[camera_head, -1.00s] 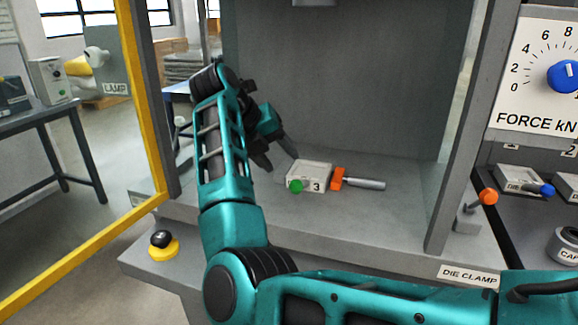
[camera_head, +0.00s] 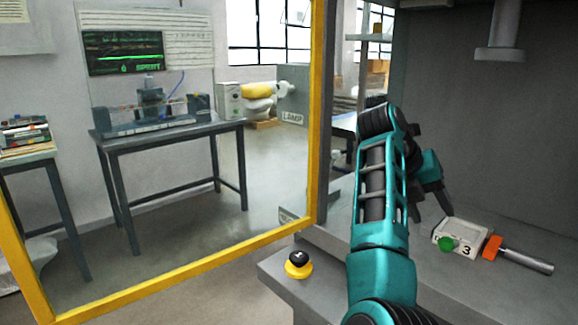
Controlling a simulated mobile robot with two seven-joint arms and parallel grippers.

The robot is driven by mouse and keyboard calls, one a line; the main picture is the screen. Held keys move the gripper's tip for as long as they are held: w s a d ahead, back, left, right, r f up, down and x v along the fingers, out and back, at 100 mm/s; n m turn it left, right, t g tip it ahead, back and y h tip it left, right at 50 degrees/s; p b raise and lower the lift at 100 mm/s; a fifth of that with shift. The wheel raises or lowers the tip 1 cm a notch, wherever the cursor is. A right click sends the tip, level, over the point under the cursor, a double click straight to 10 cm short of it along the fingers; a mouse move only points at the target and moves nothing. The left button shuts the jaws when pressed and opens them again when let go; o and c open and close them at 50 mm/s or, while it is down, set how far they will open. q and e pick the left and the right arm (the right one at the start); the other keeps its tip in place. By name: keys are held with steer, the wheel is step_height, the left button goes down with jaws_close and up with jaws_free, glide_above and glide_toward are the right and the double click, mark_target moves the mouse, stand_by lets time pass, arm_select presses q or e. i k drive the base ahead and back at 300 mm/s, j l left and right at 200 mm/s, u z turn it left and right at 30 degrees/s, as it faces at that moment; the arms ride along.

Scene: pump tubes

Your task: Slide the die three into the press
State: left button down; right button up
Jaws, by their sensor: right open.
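The die three (camera_head: 466,236) is a pale block marked 3 with a green knob on its front. It lies flat on the grey bed of the press (camera_head: 420,240). An orange clamp piece (camera_head: 492,246) with a grey handle sits at its right side. The press ram (camera_head: 500,50) hangs above, toward the back. My right gripper (camera_head: 438,190) is inside the press, just above and left of the die. It is open and looks empty, and its fingers are partly hidden by my teal arm. I see no contact with the die. My left gripper is not in view.
A yellow-edged guard door (camera_head: 180,272) stands open at the left. A black and yellow button (camera_head: 299,264) sits on the ledge in front of the press.

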mark_target(465, 238)
steer(key=k+j, duration=0.6)
steer(key=k, duration=0.2)
